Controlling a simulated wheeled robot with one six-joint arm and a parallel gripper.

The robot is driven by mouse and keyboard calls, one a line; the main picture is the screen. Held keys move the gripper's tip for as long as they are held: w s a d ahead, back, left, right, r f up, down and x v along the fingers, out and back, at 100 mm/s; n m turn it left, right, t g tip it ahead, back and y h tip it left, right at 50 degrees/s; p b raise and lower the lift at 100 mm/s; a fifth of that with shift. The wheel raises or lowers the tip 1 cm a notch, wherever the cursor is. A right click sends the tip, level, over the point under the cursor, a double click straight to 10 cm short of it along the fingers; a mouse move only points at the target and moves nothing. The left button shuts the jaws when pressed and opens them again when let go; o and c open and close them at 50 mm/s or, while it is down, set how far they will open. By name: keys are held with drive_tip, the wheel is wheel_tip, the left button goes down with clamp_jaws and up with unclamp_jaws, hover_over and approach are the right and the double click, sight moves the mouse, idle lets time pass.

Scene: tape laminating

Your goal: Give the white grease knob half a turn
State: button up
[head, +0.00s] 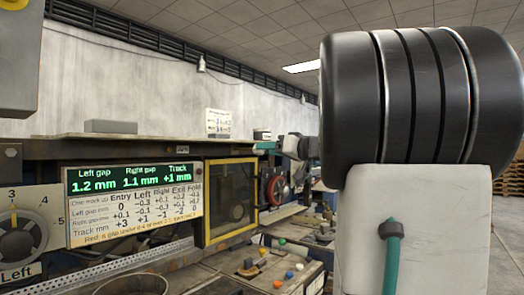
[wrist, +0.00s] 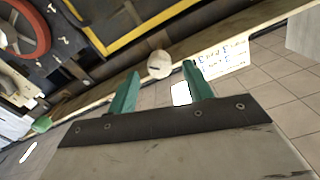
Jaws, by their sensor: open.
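A round white knob (wrist: 159,65) with a short dark mark on its face is in the wrist view, on the machine's long pale edge rail. I take it to be the grease knob. My gripper (wrist: 161,74) is open, its two green fingers spread. The knob appears between the fingertips, nearer the left one, and a little beyond them; I cannot tell the exact distance. Nothing is held.
A sign with blue and orange writing (wrist: 223,60) is right of the knob. A red handwheel (wrist: 27,30) and a yellow frame (wrist: 150,25) are on the machine. The head view shows a gap display (head: 130,179), a dial (head: 15,243) and several small coloured knobs.

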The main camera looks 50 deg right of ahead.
drive_tip(key=s, duration=0.3)
drive_tip(key=shift+s+d, duration=0.15)
drive_tip(key=shift+s, duration=0.2)
drive_tip(key=w+n, duration=0.1)
drive_tip(key=w, duration=0.2)
drive_tip(key=w+n, duration=0.1)
drive_tip(key=w, duration=0.2)
drive_tip(key=w+n, duration=0.1)
drive_tip(key=w, duration=0.3)
drive_tip(key=shift+a+n, duration=0.3)
drive_tip(key=shift+a, duration=0.05)
drive_tip(key=shift+s, duration=0.1)
drive_tip(key=c, duration=1)
